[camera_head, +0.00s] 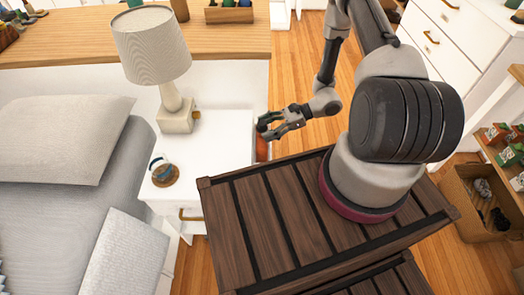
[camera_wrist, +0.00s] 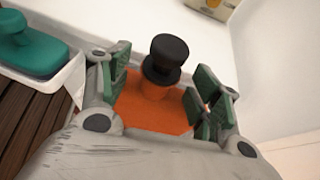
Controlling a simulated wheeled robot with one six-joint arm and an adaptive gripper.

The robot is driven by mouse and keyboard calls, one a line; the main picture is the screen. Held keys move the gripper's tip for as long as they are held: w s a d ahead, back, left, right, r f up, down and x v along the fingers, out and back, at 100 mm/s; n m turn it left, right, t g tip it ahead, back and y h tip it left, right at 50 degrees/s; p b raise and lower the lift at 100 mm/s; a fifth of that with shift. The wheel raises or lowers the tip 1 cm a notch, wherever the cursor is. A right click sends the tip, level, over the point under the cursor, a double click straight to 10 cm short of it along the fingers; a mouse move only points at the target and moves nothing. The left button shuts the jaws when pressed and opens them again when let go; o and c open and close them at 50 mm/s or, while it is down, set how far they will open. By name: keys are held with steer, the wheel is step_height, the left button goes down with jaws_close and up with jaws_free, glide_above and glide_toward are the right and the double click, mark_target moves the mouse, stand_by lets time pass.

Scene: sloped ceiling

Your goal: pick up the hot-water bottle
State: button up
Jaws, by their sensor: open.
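The hot-water bottle is orange with a black stopper (camera_wrist: 163,58). In the wrist view its orange body (camera_wrist: 150,112) lies between the fingers of my gripper (camera_wrist: 163,88), which are open on either side of its neck. I cannot tell whether the pads touch it. The lower part of the bottle is hidden by my gripper's housing. In the head view a small orange patch of it (camera_head: 262,149) shows at the right edge of the white nightstand, just below my open gripper (camera_head: 262,125).
A bed with pillows (camera_head: 60,140) is at the left. In the wrist view a teal object (camera_wrist: 30,50) sits in a white tray beside my gripper's left finger.

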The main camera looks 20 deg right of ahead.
steer(key=shift+a, duration=0.1)
steer(key=c, duration=1)
steer(key=shift+c, duration=0.2)
steer(key=shift+r, duration=0.1)
step_height(320, 180, up, 44)
stand_by(1.1)
